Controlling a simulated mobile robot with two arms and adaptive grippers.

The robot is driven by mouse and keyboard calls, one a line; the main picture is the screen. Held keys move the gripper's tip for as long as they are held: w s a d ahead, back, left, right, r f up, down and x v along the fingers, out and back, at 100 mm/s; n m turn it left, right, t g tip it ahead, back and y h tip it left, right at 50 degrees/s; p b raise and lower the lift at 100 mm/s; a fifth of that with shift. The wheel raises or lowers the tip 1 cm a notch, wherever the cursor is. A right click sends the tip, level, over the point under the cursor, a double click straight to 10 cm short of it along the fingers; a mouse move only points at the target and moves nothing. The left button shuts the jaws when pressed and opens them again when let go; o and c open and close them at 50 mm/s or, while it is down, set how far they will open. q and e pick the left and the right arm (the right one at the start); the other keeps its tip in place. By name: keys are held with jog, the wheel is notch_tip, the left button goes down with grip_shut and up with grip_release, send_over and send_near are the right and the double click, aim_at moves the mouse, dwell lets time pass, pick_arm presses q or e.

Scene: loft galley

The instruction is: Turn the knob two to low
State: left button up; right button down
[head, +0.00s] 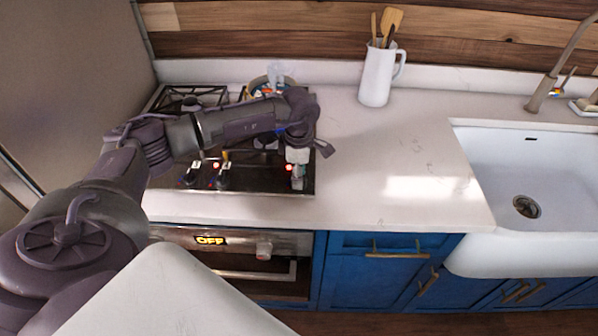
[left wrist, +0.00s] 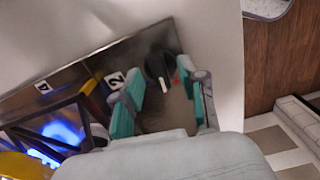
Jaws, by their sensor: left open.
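Knob two (left wrist: 160,66) is a round black knob with a pale pointer mark, on the steel hob plate beside a "2" label (left wrist: 115,80). A small red light shows at its right side. My left gripper (left wrist: 160,76) is open, with its teal fingers on either side of the knob in the left wrist view; I cannot tell if they touch it. In the head view the left gripper (head: 297,167) points down at the front right corner of the hob (head: 255,182) and mostly hides this knob. My right gripper is not in view.
Other knobs (head: 222,178) stand to the left. A blue flame (left wrist: 62,131) burns on a nearby burner. A pot (head: 258,85) sits at the back of the hob. The counter (head: 375,165) to the right is clear up to the sink (head: 545,185), with a white utensil jug (head: 376,78) behind.

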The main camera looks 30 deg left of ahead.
pick_arm(q)
jog(key=shift+f, duration=0.3)
grip_shut()
